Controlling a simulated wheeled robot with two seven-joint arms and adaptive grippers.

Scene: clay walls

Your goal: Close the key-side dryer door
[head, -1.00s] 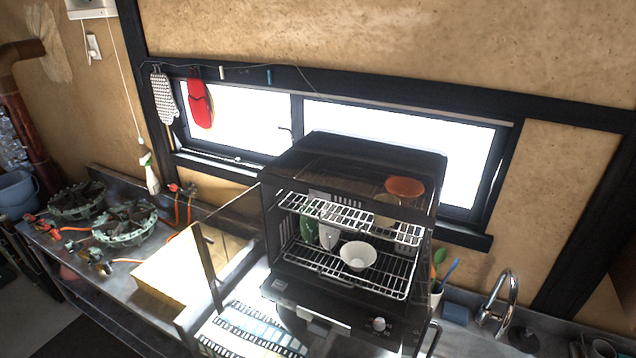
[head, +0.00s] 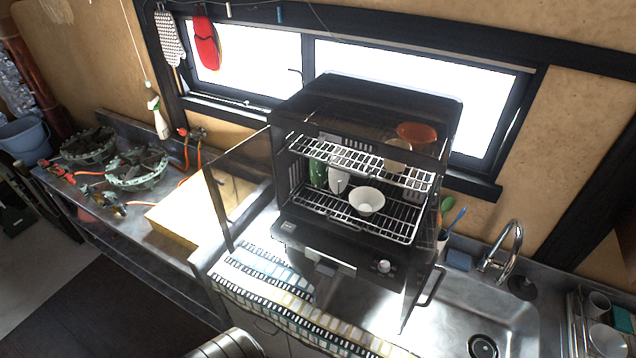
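The black dish dryer (head: 365,92) stands on the counter in front of the window, its front open. A see-through door panel (head: 236,185) with a dark frame stands swung out on its left side. On the right side a dark panel with a bar handle (head: 431,287) juts toward me; it looks like a second door standing open. I cannot make out a key, so which door is the key-side one is unclear. Inside are wire racks (head: 350,215), a white bowl (head: 367,201), an orange bowl (head: 416,132) and upright dishes. Neither gripper is in view.
A patterned cloth (head: 262,277) lies under and before the dryer. A yellow board (head: 185,218) and gas burners (head: 136,168) are left. A faucet (head: 507,245), sink (head: 483,345), utensil cup (head: 441,242) and dish rack (head: 590,325) are right. The floor at lower left is clear.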

